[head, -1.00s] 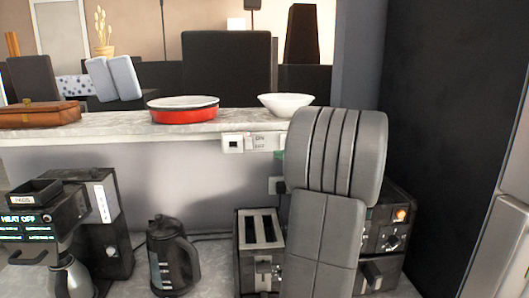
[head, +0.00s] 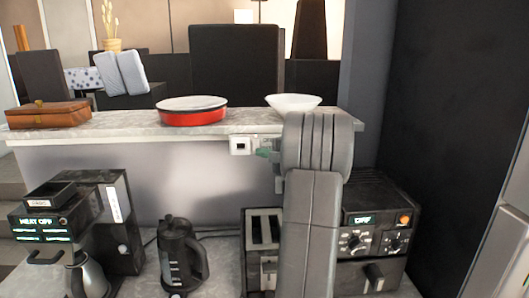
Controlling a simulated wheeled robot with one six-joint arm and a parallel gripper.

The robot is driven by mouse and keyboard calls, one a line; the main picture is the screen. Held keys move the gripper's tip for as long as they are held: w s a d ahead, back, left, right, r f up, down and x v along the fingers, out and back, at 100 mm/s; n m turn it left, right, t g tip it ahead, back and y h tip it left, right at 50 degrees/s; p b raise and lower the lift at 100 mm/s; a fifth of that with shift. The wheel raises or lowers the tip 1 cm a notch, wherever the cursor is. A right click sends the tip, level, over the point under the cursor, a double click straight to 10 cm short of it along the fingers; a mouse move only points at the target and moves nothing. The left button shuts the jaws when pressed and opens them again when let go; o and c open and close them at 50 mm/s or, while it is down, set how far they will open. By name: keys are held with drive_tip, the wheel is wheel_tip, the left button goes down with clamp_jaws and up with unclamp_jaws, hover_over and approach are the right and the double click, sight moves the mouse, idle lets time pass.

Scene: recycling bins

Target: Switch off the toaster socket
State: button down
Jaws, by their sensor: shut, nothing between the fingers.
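A white wall socket panel (head: 241,145) with a dark square sits just under the raised counter edge, above and left of the toaster. My gripper (head: 267,153) is mostly hidden behind my arm; only a green part shows, close to the panel's right side. It is shut and empty. Contact and the switch position cannot be made out.
A black kettle (head: 179,255) and a coffee machine (head: 106,225) stand left of the toaster. A dark oven (head: 371,235) with knobs stands at right. On the raised counter (head: 110,125) are a red pan (head: 192,117), a white bowl (head: 293,102) and a brown case (head: 48,114).

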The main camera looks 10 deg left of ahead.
idle(0.3)
drive_tip(key=f+b, duration=0.1)
drive_tip(key=b, duration=0.3)
drive_tip(key=shift+w+n+y, duration=0.3)
drive_tip(key=shift+n, duration=0.1)
drive_tip(key=shift+r, duration=0.4)
drive_tip(key=f+b+v, duration=0.1)
drive_tip(key=v, duration=1.2)
drive_tip(key=shift+s+d+r, duration=0.25)
drive_tip(key=shift+s, duration=0.05)
